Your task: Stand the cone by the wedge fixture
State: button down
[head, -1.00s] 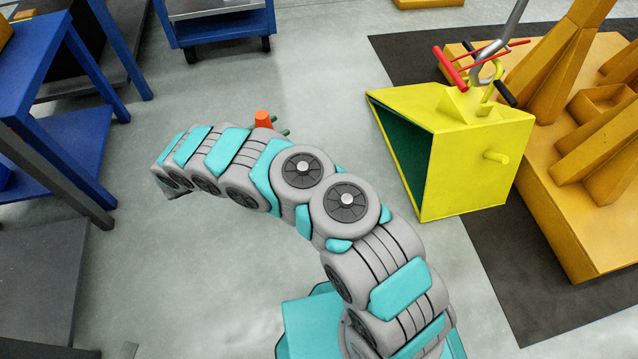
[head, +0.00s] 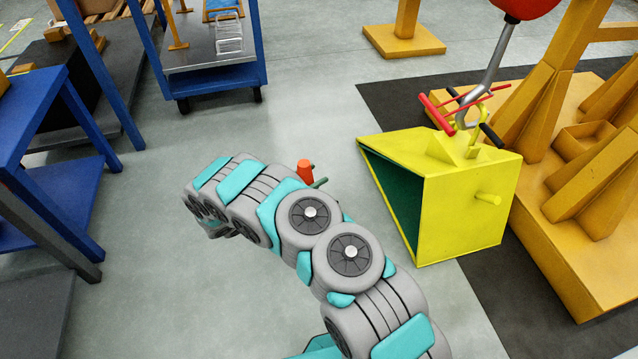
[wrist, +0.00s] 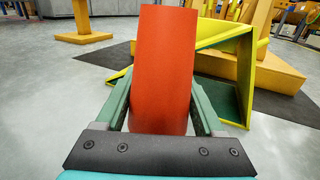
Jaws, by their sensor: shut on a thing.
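The cone (head: 305,172) is orange-red and shows as a small piece behind my arm in the head view. In the wrist view the cone (wrist: 164,70) fills the middle, roughly upright with a slight tilt. My gripper (wrist: 160,95) is shut on it, with one green finger on each side. In the head view my gripper (head: 319,183) is mostly hidden by the arm. The wedge fixture (head: 462,205) is yellow with a dark green hollow, standing on the floor to the right of the cone. It also shows behind the cone in the wrist view (wrist: 245,70).
An orange frame (head: 560,230) on a dark mat stands right of the wedge. A hook (head: 485,85) hangs at the wedge's top. Blue tables (head: 60,200) and a blue cart (head: 215,75) stand left and back. Grey floor between is clear.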

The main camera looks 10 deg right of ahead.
jog(key=shift+d+f, duration=0.5)
jog(key=shift+f, duration=0.4)
jog(key=shift+d+f, duration=0.45)
jog(key=shift+f, duration=0.55)
grip_release()
jog(key=shift+a, duration=0.1)
jog(key=v, duration=1.1)
jog(key=shift+s+a, duration=0.2)
jog(key=shift+a, duration=0.15)
